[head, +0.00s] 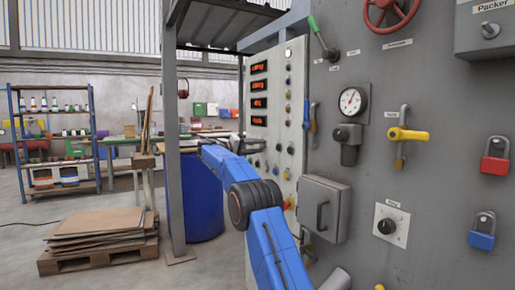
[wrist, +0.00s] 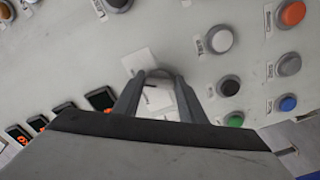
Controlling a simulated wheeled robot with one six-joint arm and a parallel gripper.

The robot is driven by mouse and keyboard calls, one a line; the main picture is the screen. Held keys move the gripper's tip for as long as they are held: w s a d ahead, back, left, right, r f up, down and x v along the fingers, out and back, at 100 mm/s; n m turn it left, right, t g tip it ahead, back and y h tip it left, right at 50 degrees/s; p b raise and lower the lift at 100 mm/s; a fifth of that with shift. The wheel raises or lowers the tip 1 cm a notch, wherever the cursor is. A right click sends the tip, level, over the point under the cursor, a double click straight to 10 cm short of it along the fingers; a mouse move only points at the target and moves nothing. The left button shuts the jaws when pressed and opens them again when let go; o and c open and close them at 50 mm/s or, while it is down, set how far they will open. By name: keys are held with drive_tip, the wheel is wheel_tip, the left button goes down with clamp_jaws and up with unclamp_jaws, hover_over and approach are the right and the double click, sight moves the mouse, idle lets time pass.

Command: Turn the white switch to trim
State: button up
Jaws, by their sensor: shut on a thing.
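The white switch (wrist: 158,98) sits on the pale control panel (wrist: 170,22) in the wrist view, with a dark mark on its face. My gripper (wrist: 158,84) has its two grey fingers on either side of the switch and is shut on it. The fingers hide part of the switch and its surrounding labels, and I cannot read its setting. In the head view my blue arm reaches to the pale panel (head: 273,122); the switch cannot be made out there.
Near the fingers are a white button (wrist: 219,41), a black button (wrist: 228,86) and a green button (wrist: 234,120). Red digital displays (head: 259,84) are on the panel. A grey cabinet (head: 380,60) with a yellow-handled valve (head: 408,134) stands at right. A blue drum (head: 203,205) is beside the post.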

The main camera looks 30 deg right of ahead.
drive_tip(key=shift+f, duration=0.1)
drive_tip(key=o, duration=1.1)
drive_tip(key=shift+c, duration=0.2)
drive_tip(key=shift+a, duration=0.1)
drive_tip(key=a, duration=1.7)
drive_tip(key=shift+s+a, duration=0.2)
drive_tip(key=shift+s, duration=0.1)
